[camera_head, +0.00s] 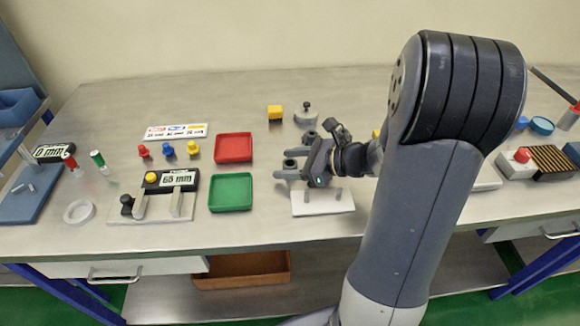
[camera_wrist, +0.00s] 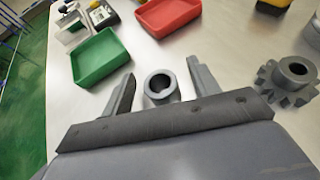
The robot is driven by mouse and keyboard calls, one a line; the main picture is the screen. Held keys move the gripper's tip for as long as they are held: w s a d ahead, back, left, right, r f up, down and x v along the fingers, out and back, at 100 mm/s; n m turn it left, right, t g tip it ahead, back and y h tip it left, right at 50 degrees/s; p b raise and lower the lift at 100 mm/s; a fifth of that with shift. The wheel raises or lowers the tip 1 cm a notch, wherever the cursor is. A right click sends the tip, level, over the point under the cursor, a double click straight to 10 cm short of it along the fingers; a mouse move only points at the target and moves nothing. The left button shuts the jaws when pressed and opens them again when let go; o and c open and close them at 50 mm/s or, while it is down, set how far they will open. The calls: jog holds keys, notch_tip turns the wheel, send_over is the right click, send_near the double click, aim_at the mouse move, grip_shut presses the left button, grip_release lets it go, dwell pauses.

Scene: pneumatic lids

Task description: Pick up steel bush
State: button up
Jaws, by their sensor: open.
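The steel bush (camera_wrist: 161,88) is a short grey hollow cylinder standing upright on the bench. In the wrist view it sits between the two fingers of my gripper (camera_wrist: 161,72), with visible gaps on both sides. In the head view my gripper (camera_head: 287,164) is low over the bench, its fingers pointing left. The bush shows there only as a small grey shape (camera_head: 290,163) between the fingers, partly hidden by them. My gripper is open and holds nothing.
A grey toothed gear (camera_wrist: 289,78) stands right of my gripper in the wrist view. A green tray (camera_head: 231,193) and red tray (camera_head: 233,148) lie to the left. A white plate with pegs (camera_head: 322,203) lies towards the front edge. Bare bench separates bush and trays.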

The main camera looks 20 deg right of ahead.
jog(key=shift+c, duration=0.5)
jog(key=c, duration=1)
jog(key=shift+c, duration=0.2)
